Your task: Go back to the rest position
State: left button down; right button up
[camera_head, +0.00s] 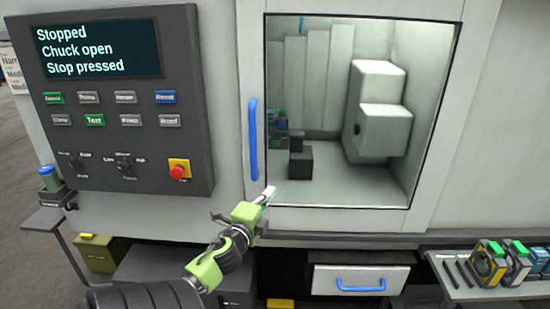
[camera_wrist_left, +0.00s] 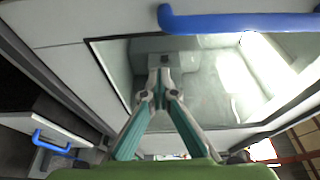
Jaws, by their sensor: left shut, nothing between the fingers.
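My left gripper (camera_head: 268,193) reaches in from the bottom of the head view and sits in front of the machine door, just below and right of the blue door handle (camera_head: 253,140). In the left wrist view its fingertips (camera_wrist_left: 159,66) meet, shut with nothing between them, in front of the door window. The blue handle (camera_wrist_left: 240,20) crosses the top of that view, apart from the fingers. My right gripper is in neither view.
A control panel (camera_head: 120,178) with a screen reading "Stopped, Chuck open, Stop pressed" is at the left. A drawer with a blue handle (camera_head: 360,286) lies below the door. A shelf (camera_head: 455,291) with several parts stands at the lower right. The door window (camera_head: 310,190) appears closed.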

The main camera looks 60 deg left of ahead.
pick_arm(q)
jog(key=s+d+f+n+g+h, duration=0.2)
jog(key=s+d+f, duration=0.15)
jog(key=f, duration=0.95)
jog(key=s+d+f+n+g+h, duration=0.1)
jog(key=s+d+f+n+g, duration=0.2)
jog(key=f, duration=1.1)
jog(key=s+d+f+g+h, duration=0.25)
jog(key=d+f, duration=0.25)
jog(key=f, duration=0.8)
jog(key=s+d+f+n+g+h+b, duration=0.1)
jog(key=s+d+f+n+g+h, duration=0.2)
jog(key=s+d+f, duration=1.15)
jog(key=s+d+f+n+g+h, duration=0.1)
jog(key=s+d+f+g, duration=0.2)
jog(key=s+d+f, duration=0.6)
jog(key=s+d, duration=0.3)
jog(key=s, duration=0.1)
jog(key=shift+d+f, duration=0.25)
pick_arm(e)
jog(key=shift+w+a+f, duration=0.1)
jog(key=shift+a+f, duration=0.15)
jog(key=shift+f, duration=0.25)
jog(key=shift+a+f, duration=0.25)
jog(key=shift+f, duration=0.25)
pick_arm(q)
jog(key=shift+g, duration=0.25)
